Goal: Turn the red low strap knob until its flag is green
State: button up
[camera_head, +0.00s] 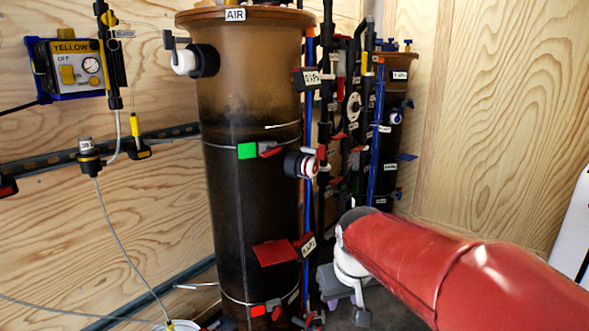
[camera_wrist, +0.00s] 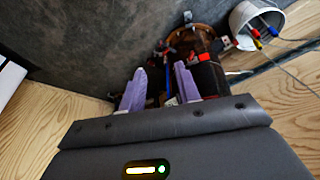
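The low strap (camera_head: 238,299) wraps the bottom of the tall brown cylinder labelled AIR in the head view. Its flag (camera_head: 258,310) looks red, with the small red knob (camera_head: 275,308) just right of it. My gripper (camera_head: 346,310) points down at the cylinder's lower right, apart from the knob. In the wrist view its two purple fingers (camera_wrist: 160,88) are spread with a gap between them, and nothing is clearly held. Dark and red parts show beyond the fingertips, but I cannot tell whether the low knob is among them.
The upper strap has a green flag (camera_head: 248,151) and a red knob (camera_head: 269,149). A red plate (camera_head: 273,252) sticks out above the low strap. Pipes and valves crowd the cylinder's right side. A white bucket (camera_wrist: 256,22) with coloured-handled tools stands near the cylinder's base.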

jog(key=s+d+r+m+p, duration=0.1)
jog(key=s+d, duration=0.2)
jog(key=s, duration=0.6)
jog(key=s+d+r+m+t+p, duration=0.1)
jog(key=s+d+r, duration=0.1)
jog(key=s, duration=0.6)
jog(key=shift+s+d+m+t, duration=0.3)
jog(key=shift+s+d, duration=0.1)
